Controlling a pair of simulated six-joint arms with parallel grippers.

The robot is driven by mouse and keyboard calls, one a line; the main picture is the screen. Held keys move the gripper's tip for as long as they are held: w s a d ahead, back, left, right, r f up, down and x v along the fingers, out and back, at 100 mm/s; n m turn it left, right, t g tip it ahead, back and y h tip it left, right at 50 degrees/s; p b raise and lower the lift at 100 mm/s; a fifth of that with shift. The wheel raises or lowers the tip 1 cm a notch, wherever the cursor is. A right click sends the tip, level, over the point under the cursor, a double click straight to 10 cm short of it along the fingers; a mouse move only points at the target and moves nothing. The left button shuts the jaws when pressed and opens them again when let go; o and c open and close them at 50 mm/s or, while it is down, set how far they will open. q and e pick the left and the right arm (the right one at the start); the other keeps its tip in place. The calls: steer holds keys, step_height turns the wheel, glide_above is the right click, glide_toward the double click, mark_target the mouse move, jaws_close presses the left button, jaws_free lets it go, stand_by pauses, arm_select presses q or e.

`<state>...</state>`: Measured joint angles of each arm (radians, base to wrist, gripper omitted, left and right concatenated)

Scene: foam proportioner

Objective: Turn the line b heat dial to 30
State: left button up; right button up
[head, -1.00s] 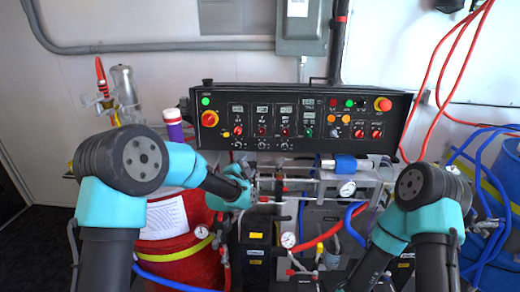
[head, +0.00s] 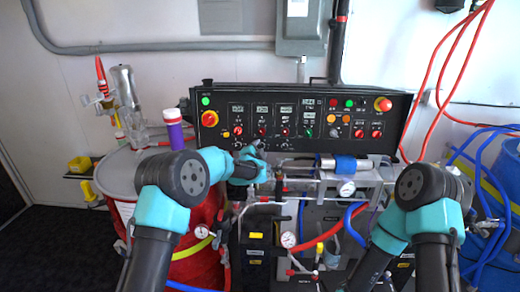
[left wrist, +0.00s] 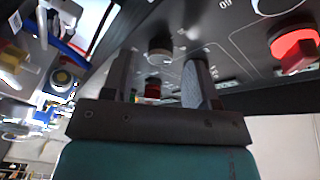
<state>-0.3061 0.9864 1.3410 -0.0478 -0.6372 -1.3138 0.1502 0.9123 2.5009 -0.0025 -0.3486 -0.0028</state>
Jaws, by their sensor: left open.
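The black control panel (head: 300,115) faces me in the head view, with a row of displays above small dials. The labels are too small to read, so I cannot tell which dial is the line b heat dial. My left gripper (head: 254,150) is just below the panel's lower left dials. In the left wrist view its two fingers (left wrist: 158,78) are open and point at the panel face. A dark round knob (left wrist: 158,48) and a red knob (left wrist: 152,88) show in the gap between them. The fingers hold nothing; contact with a knob is unclear. My right gripper is out of sight.
Pipes and a pressure gauge (head: 347,188) lie below the panel. Red hoses (head: 440,85) hang at right.

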arm_select(q)
steer(key=shift+w+d, duration=0.25)
steer(key=shift+w, duration=0.45)
steer(key=shift+c, duration=0.5)
steer(key=c, duration=0.8)
steer(key=shift+c, duration=0.2)
steer(key=shift+n, duration=0.5)
steer(key=n+t+y, duration=0.1)
steer(key=n, duration=0.2)
steer(key=n+t, duration=0.1)
steer(key=n, duration=0.2)
steer(key=shift+d+f+y, duration=0.15)
steer(key=shift+y, duration=0.25)
steer(key=n+y, duration=0.1)
steer(key=n, duration=0.3)
steer(key=n+t+y, duration=0.1)
steer(key=n+y, duration=0.1)
steer(key=n, duration=0.2)
steer(key=shift+d, duration=0.15)
